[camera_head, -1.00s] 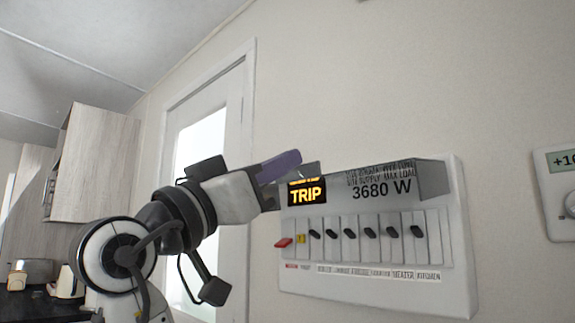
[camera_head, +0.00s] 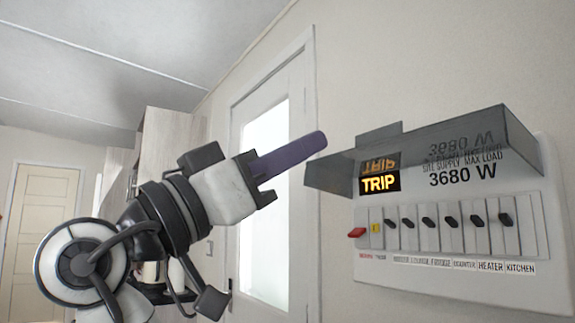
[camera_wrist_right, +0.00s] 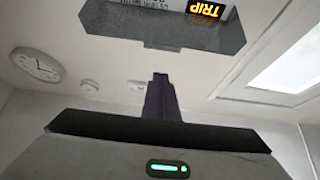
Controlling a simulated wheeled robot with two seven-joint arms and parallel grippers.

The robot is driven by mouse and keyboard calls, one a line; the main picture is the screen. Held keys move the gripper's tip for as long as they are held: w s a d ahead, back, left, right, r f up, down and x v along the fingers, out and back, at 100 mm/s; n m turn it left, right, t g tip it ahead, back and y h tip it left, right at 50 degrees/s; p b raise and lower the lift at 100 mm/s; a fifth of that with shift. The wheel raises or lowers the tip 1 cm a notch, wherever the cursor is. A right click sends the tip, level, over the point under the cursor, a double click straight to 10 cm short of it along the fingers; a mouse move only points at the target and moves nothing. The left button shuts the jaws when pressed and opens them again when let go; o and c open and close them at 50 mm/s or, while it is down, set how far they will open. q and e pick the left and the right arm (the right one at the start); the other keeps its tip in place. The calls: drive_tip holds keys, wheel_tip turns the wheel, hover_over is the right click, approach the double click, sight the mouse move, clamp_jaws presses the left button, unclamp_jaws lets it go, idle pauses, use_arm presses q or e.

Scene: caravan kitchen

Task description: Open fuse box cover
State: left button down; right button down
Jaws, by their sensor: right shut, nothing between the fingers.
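The fuse box (camera_head: 450,270) is on the wall at the right in the head view. Its smoky see-through cover (camera_head: 460,135) is raised and juts out above the switches, with a tab on its edge. The cover also shows in the right wrist view (camera_wrist_right: 165,30). A lit TRIP display (camera_head: 380,183) and a row of black switches with a red one at the left are uncovered. My right gripper (camera_head: 318,142), with purple fingers, is shut and empty, left of the cover and apart from it. My left gripper is not in view.
A white door (camera_head: 265,190) with a bright pane stands behind my right arm. A wooden cabinet (camera_head: 170,150) is further left. A wall clock (camera_wrist_right: 37,65) shows in the right wrist view. The wall above the fuse box is bare.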

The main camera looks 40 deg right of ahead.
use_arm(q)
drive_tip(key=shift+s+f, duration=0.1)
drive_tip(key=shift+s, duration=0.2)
